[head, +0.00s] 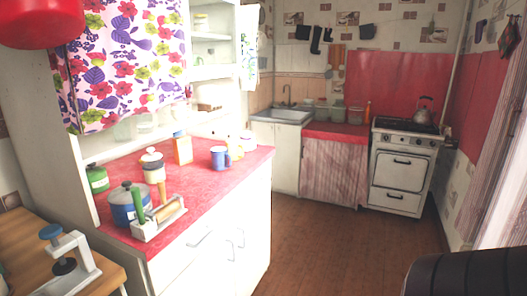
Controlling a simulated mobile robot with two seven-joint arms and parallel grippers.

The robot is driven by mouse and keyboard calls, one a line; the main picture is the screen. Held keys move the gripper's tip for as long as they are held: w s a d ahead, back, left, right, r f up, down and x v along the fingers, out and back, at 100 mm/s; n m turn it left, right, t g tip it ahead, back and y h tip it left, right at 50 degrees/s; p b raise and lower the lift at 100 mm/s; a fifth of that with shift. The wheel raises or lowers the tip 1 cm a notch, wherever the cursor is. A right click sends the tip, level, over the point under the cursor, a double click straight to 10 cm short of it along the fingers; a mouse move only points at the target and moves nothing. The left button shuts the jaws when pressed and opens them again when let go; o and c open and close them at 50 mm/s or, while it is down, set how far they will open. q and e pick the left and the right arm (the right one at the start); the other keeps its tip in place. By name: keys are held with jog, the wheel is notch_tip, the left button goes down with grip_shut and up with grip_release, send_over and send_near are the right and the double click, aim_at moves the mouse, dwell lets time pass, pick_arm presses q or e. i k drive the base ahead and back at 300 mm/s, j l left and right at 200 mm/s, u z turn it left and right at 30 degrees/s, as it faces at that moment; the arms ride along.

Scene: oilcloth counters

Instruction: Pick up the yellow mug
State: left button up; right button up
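A yellowish, mug-like thing (236,149) stands on the red counter (205,188) of the left cabinet, partly hidden behind a blue mug (219,158). It is small here, and I cannot be sure it is the yellow mug. Neither of my grippers shows in the head view.
A blue pot (127,209), a holder with utensils (160,219), a green canister (96,179) and an orange box (183,150) share the counter. A wooden table (28,246) is at lower left. A dark rounded form (465,275) is at lower right. The brown floor (335,245) is clear.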

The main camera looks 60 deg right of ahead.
aim_at(235, 146)
jog(key=z, duration=1.55)
